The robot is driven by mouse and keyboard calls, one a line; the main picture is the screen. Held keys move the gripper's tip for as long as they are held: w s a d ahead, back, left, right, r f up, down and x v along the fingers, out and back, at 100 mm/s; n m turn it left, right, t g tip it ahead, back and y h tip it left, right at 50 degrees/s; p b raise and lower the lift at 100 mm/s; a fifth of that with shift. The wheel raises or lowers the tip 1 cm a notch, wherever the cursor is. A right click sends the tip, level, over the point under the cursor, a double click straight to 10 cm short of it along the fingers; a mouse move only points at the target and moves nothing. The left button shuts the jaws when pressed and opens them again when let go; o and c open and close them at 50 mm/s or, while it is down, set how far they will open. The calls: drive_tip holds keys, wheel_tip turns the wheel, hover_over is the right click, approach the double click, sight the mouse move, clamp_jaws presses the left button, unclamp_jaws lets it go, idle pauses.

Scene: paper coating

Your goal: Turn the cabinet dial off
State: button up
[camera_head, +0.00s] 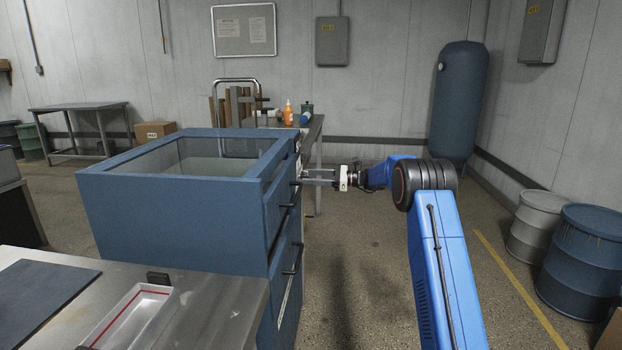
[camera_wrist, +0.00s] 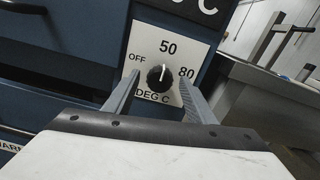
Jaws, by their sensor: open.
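The blue cabinet (camera_head: 170,215) stands left of my arm in the head view, with a glass-topped box shape and black handles on its right-hand face. In the wrist view, a black round dial (camera_wrist: 158,79) sits on a white plate (camera_wrist: 150,100) marked OFF, 50, 80 and DEG C. Its white pointer line points up, roughly at 50. My gripper (camera_head: 305,177) is level with the cabinet's face. In the wrist view its two fingers are open, one on each side of the dial, with gaps visible between them and the knob. The dial is hidden in the head view.
Black drawer handles (camera_head: 292,260) stick out from the cabinet face near my arm. A bench (camera_head: 314,140) with bottles stands behind the cabinet. A metal table (camera_head: 225,300) with a tray is at the front left. Drums (camera_head: 585,255) stand at right. The floor between is clear.

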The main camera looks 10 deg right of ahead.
drive_tip(key=c, duration=1)
drive_tip(key=shift+c, duration=0.2)
drive_tip(key=shift+n, duration=0.3)
drive_tip(key=n, duration=1.3)
drive_tip(key=shift+f, duration=0.15)
drive_tip(key=shift+n, duration=0.3)
drive_tip(key=o, duration=1)
